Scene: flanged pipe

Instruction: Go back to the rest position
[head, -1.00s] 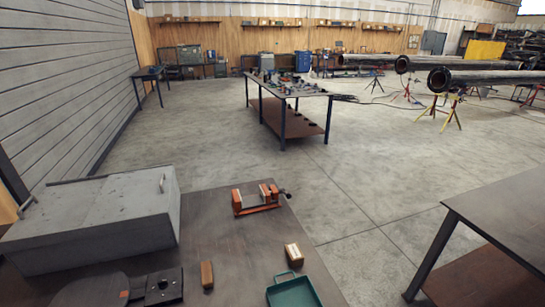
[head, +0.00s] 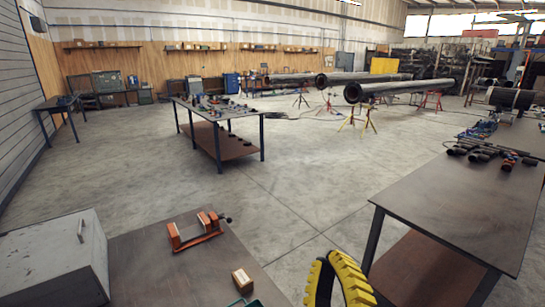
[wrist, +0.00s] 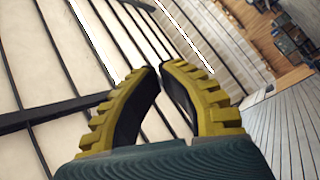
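My gripper (head: 328,257) is at the bottom of the head view, right of the near workbench. Its yellow ribbed fingers point up. In the wrist view my gripper (wrist: 160,66) has its fingertips drawn close together, with nothing visible held between them. Behind the fingers the wrist view shows pale panels with dark beams and, at the right, part of the hall. The lower part of the gripper is cut off by the head view's bottom edge.
The near workbench (head: 150,254) holds a grey metal box (head: 50,258), an orange vise (head: 196,231) and a small cardboard box (head: 243,280). A table (head: 455,210) with tools stands at the right. Beyond are another workbench (head: 216,119), pipes (head: 400,87) on stands and open floor.

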